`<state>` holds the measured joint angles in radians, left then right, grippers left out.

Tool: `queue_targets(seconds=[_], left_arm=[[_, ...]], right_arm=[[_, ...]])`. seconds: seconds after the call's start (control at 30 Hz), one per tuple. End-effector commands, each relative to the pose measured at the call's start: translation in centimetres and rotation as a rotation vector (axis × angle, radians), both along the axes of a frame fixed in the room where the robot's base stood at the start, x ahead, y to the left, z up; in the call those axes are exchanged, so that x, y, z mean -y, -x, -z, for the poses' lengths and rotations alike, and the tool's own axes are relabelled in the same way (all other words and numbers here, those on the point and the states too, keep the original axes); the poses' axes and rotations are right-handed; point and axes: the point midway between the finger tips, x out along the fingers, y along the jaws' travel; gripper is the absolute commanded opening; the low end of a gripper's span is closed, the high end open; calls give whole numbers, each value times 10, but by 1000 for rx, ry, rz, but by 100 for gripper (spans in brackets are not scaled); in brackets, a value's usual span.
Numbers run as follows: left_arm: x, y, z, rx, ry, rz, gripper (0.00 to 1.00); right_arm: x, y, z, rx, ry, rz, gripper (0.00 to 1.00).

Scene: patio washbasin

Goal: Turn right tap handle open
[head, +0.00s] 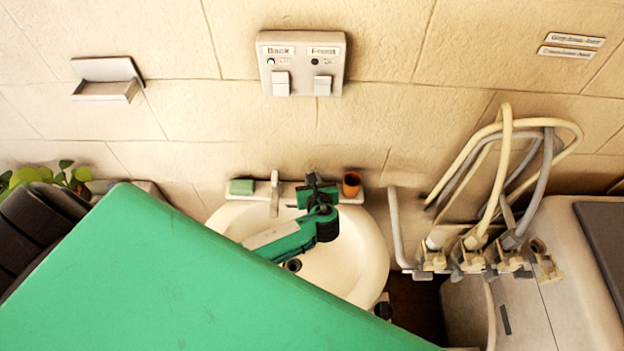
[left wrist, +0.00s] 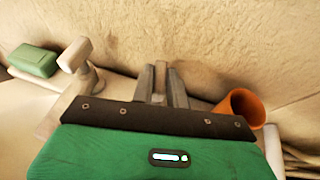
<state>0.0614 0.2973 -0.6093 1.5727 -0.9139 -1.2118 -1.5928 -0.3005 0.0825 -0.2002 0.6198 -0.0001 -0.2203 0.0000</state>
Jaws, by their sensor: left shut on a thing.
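The white washbasin (head: 368,262) stands against the tiled wall. A pale metal tap fitting (head: 274,192) rises from its back ledge; it also shows left of my gripper in the left wrist view (left wrist: 76,56). My left gripper (head: 314,180) is over the back ledge, right of that fitting. In the left wrist view its two grey fingers (left wrist: 162,84) are shut on a narrow grey piece between them, which appears to be the right tap handle. The gripper body hides most of the handle, so its angle cannot be told. My right gripper is not in view.
A green soap bar (head: 242,187) lies on the ledge's left end. An orange cup (head: 351,184) stands close right of my left gripper. Hoses (head: 500,170) hang further right. A switch panel (head: 301,63) and a small holder (head: 106,80) are on the wall.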

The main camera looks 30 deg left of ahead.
Motion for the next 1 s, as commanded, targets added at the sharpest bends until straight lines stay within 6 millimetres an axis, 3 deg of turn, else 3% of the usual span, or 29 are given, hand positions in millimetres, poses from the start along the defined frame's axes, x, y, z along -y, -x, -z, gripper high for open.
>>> queue_targets(seconds=[0.7,1.0], left_arm=[[7,-9,1,-3,1,-666,0],[7,-11,1,-3,1,-874,0]], right_arm=[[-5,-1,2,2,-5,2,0],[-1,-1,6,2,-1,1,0]])
